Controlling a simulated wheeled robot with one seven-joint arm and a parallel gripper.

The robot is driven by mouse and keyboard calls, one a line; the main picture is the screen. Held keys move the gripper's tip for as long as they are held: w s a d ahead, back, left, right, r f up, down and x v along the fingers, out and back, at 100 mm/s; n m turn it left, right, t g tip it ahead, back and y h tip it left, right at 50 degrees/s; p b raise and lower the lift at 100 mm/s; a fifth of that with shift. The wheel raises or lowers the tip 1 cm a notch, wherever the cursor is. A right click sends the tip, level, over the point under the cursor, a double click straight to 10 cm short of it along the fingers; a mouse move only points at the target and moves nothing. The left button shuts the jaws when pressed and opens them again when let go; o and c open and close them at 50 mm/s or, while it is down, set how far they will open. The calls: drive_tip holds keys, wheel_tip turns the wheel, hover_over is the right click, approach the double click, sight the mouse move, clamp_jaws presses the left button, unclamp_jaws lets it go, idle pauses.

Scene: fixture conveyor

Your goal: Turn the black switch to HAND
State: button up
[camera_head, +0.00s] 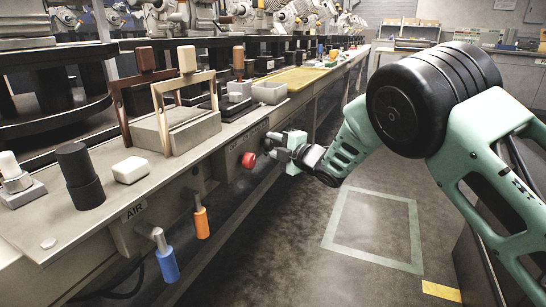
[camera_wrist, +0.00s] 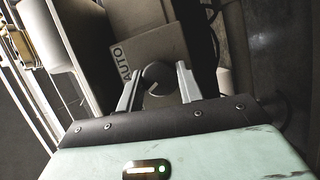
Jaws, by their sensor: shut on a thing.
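The black switch (camera_wrist: 157,73) is a round dark knob on a grey box, seen in the wrist view with a small light mark on its near edge. The word AUTO (camera_wrist: 122,63) is printed to the left of it; I cannot see the HAND label. My gripper (camera_wrist: 160,76) has one grey finger on each side of the knob and is shut on it. In the head view my gripper (camera_head: 272,146) is at the front face of the conveyor bench, and the switch is hidden behind it.
A red button (camera_head: 248,160) sits just left of my gripper. Blue (camera_head: 167,265) and orange (camera_head: 202,222) handles hang lower on the bench front (camera_head: 125,238), by the AIR label. Brown (camera_head: 140,95) and cream (camera_head: 190,95) frames stand on top. The floor to the right is open.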

drive_tip(key=shift+f+n+y+b, duration=0.15)
drive_tip(key=shift+n+y+b, duration=0.15)
drive_tip(key=shift+n+b, duration=0.7)
drive_tip(key=shift+s+t, duration=0.1)
drive_tip(key=shift+t, duration=0.2)
drive_tip(key=o, duration=1)
drive_tip(key=p+v, duration=0.4)
drive_tip(key=v, duration=1.3)
drive_tip(key=shift+s+d, duration=0.1)
drive_tip(key=shift+s, duration=0.05)
